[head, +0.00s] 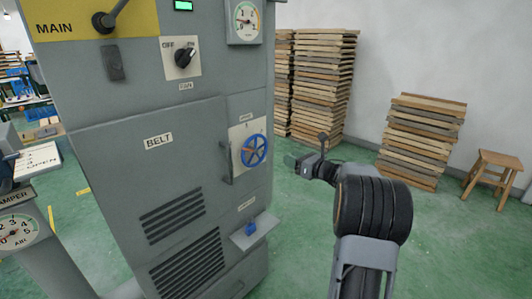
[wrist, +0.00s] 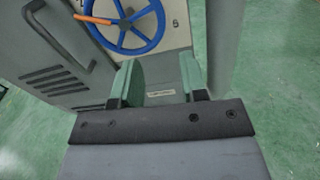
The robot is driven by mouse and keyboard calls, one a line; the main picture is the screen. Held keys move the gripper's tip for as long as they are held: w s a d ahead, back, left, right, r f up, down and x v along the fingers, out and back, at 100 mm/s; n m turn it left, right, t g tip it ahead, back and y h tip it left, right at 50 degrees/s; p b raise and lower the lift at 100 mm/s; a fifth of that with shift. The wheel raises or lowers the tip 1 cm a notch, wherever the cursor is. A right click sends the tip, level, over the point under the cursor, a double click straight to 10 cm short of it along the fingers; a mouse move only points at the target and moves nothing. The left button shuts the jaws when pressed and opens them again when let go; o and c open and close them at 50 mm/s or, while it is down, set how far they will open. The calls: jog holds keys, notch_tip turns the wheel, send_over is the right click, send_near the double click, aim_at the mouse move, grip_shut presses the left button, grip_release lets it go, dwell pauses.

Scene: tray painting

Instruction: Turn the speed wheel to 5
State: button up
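The blue speed wheel (head: 254,151) is mounted on a pale plate (head: 239,134) on the front of the grey machine, right of a BELT door. In the wrist view the spoked wheel (wrist: 126,24) is cut off by the top edge. An orange pointer or handle (wrist: 93,19) shows at its upper left. In the head view my gripper (head: 298,160) is right of the machine.
A grey door handle (head: 226,163) stands out left of the wheel. A small shelf (head: 262,226) with a blue item (head: 250,229) juts out below. Stacked boards (head: 322,85) and a wooden stool (head: 490,172) stand behind at right. Green floor right of the machine is clear.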

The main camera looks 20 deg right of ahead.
aim_at(265, 150)
jog(key=p+x, duration=0.1)
jog(key=x, duration=1.1)
jog(key=shift+w+a, duration=0.2)
jog(key=shift+w, duration=0.15)
jog(key=shift+c, duration=0.4)
grip_shut()
